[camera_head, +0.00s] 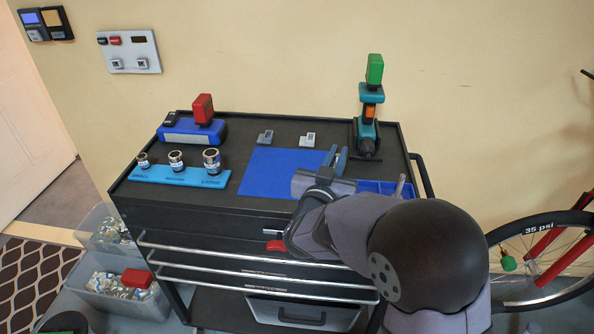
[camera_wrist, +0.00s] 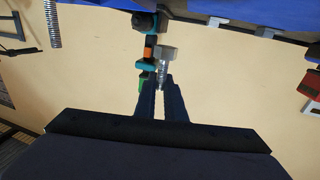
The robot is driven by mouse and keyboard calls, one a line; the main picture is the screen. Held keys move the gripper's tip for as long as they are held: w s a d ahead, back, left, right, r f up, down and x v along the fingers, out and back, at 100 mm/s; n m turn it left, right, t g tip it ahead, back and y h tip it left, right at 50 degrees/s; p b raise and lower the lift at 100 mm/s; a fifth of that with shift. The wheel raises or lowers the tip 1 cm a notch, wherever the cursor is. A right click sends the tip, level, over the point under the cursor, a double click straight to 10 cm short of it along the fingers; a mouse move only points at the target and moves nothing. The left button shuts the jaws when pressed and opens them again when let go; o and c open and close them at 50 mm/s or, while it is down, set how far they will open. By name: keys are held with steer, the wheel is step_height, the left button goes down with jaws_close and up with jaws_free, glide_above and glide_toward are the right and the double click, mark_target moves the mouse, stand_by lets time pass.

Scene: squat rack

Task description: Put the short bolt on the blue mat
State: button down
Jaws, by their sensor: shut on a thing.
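The blue mat (camera_head: 265,172) lies flat on the black cart top, left of my gripper, and its bare surface shows. My gripper (camera_head: 336,152) is raised near the mat's right side. In the wrist view my gripper (camera_wrist: 162,84) is shut on a silver bolt (camera_wrist: 164,54) with a hex head; the head and a bit of threaded shaft stick out past the fingertips. The held bolt is hard to make out in the head view. It looks like the short bolt. The fingers hide the rest of its shaft.
A blue divided bin (camera_head: 372,186) sits right of the mat, with a long bolt (camera_head: 400,186) standing in it. A teal drill (camera_head: 368,135) stands behind. A socket tray (camera_head: 180,175) lies left.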

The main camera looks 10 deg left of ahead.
steer(key=w+a+r+n+y, duration=0.1)
steer(key=w+a+r+y, duration=0.1)
steer(key=a, duration=0.3)
steer(key=w+a+r+n+y, duration=0.1)
steer(key=w+a+r+y, duration=0.15)
steer(key=a, duration=0.25)
steer(key=shift+h, duration=0.35)
steer(key=shift+w+d+f+p, duration=0.1)
steer(key=shift+f+p, duration=0.1)
steer(key=shift+f, duration=2.55)
steer(key=shift+w+f+p, duration=0.1)
steer(key=shift+f+p, duration=0.05)
steer(key=shift+f, duration=2.55)
steer(key=shift+f, duration=0.15)
steer(key=c, duration=2.3)
jaws_free()
steer(key=shift+f, duration=0.1)
steer(key=o, duration=0.5)
steer(key=shift+c, duration=0.2)
